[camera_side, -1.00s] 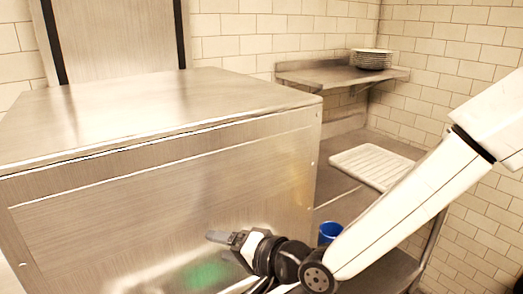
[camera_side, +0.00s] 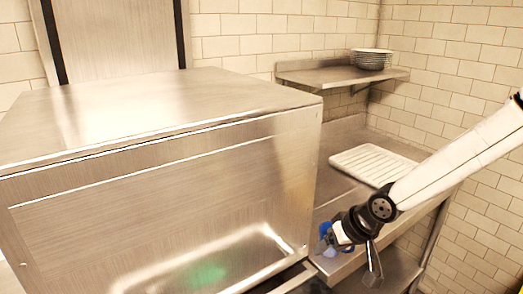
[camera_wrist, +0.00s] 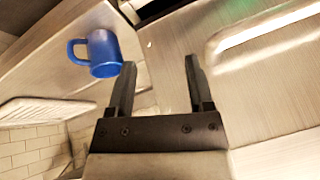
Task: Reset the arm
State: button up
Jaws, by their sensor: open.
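My gripper (camera_wrist: 158,75) is open and empty in the wrist view, its two dark fingers apart with only bare metal surface between them. In the side view my gripper (camera_side: 374,268) hangs with its fingers pointing down, right of the big steel box, near the counter's front edge. A blue mug (camera_wrist: 104,53) stands on the metal counter, just beyond the left finger in the wrist view. In the side view the mug (camera_side: 325,240) is mostly hidden behind my wrist.
A large steel box (camera_side: 160,180) fills the left. A white ribbed rack (camera_side: 372,163) lies on the counter behind my arm. A lower shelf (camera_side: 400,270) is below the counter.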

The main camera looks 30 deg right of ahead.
jog(key=s+d+f+n+g+h, duration=0.1)
jog(key=s+d+f+n+g, duration=0.1)
jog(key=s+d, duration=0.4)
jog(key=shift+d+f+n+g, duration=0.4)
jog(key=shift+d+n+g, duration=0.05)
jog(key=shift+n+g, duration=0.15)
dwell(1.1)
